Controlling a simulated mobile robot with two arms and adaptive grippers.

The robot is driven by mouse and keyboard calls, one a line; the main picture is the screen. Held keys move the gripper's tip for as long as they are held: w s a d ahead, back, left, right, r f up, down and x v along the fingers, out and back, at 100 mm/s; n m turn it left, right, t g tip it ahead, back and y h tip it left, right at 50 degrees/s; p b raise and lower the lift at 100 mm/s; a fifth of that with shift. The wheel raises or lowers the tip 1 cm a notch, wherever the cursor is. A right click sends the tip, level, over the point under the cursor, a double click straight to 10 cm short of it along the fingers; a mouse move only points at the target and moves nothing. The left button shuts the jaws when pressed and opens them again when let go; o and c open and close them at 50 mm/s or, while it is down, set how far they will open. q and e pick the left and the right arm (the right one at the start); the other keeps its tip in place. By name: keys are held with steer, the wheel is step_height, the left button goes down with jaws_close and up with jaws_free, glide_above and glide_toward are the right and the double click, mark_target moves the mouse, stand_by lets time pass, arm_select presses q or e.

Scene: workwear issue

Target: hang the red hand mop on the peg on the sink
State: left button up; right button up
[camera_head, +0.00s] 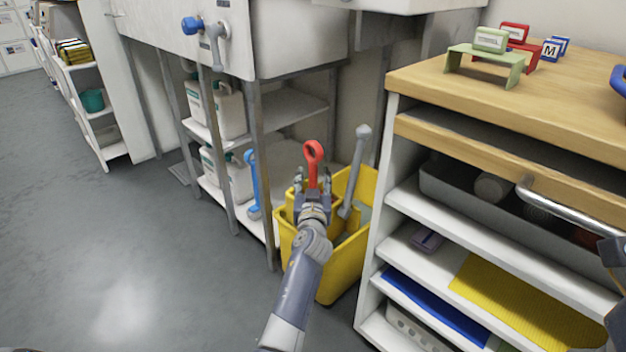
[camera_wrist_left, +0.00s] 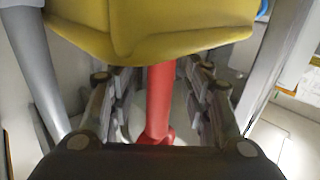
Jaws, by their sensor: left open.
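The red hand mop (camera_head: 313,155) stands in the yellow bucket (camera_head: 345,270), its looped handle end up. My left gripper (camera_head: 313,182) is at its handle. In the left wrist view the red shaft (camera_wrist_left: 159,98) runs between the two open fingers (camera_wrist_left: 160,105), with a gap on both sides. The mop's lower end is hidden. The white sink (camera_head: 290,40) stands behind to the left, with a blue-ended fitting (camera_head: 192,25) and a grey fitting (camera_head: 215,40) on its front; I cannot tell which is the peg. Part of my right gripper (camera_head: 613,258) shows at the right edge, cut off.
A grey handle (camera_head: 356,165) leans in the bucket to the right of the red one. A blue handle (camera_head: 253,180) stands to its left by the sink's lower shelf. A wooden-topped cart (camera_head: 440,80) stands close on the right. The floor at the left is clear.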

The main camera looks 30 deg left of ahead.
mark_target(313, 145)
arm_select(q)
steer(key=shift+r, duration=0.1)
step_height(313, 145, up, 10)
steer(key=shift+f, duration=0.1)
stand_by(0.3)
steer(key=shift+s, duration=0.1)
